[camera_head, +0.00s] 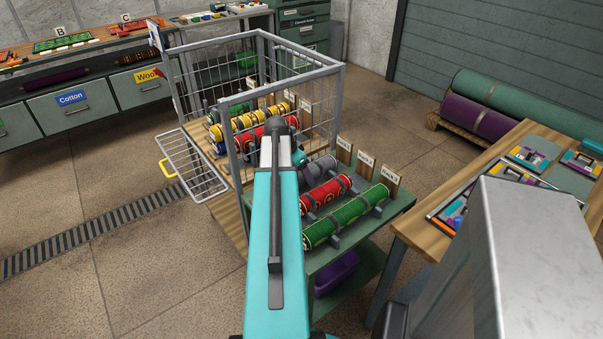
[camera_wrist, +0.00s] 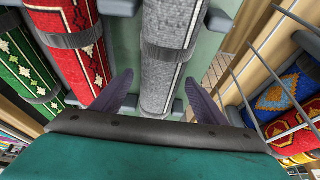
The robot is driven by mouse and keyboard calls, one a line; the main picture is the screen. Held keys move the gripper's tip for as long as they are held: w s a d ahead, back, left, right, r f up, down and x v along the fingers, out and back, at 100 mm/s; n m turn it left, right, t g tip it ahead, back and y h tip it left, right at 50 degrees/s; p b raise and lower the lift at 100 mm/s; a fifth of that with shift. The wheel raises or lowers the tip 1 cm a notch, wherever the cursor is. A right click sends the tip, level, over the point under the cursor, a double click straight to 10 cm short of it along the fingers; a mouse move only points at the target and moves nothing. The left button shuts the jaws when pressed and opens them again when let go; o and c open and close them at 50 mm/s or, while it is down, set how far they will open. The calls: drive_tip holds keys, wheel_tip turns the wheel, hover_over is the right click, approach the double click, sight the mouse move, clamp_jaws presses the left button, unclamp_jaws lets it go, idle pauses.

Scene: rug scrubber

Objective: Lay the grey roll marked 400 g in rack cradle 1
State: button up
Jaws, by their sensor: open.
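The grey roll (camera_head: 319,167) lies in the far-left place of the green-topped rack cart (camera_head: 375,223), beside a red roll (camera_head: 325,194) and a green roll (camera_head: 345,219). In the wrist view the grey roll (camera_wrist: 168,52) has pale edge stripes and a darker grey band around it. My gripper (camera_wrist: 159,77) is open, its two purple fingers apart on either side of the grey roll. Whether they touch it is unclear. No 400 g mark is readable, and the cradle tags (camera_head: 367,165) are too small to read surely.
A wire cage cart (camera_head: 236,107) with yellow, red and green rolls stands close left, its mesh door (camera_head: 190,165) open. Its bars also show at right in the wrist view (camera_wrist: 262,45). A wooden table (camera_head: 430,228) stands to the right. Floor is clear at left.

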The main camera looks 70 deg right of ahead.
drive_tip(key=v, duration=1.2)
drive_tip(key=shift+b, duration=0.45)
drive_tip(key=shift+w+r, duration=0.1)
drive_tip(key=shift+r, duration=0.1)
idle(0.4)
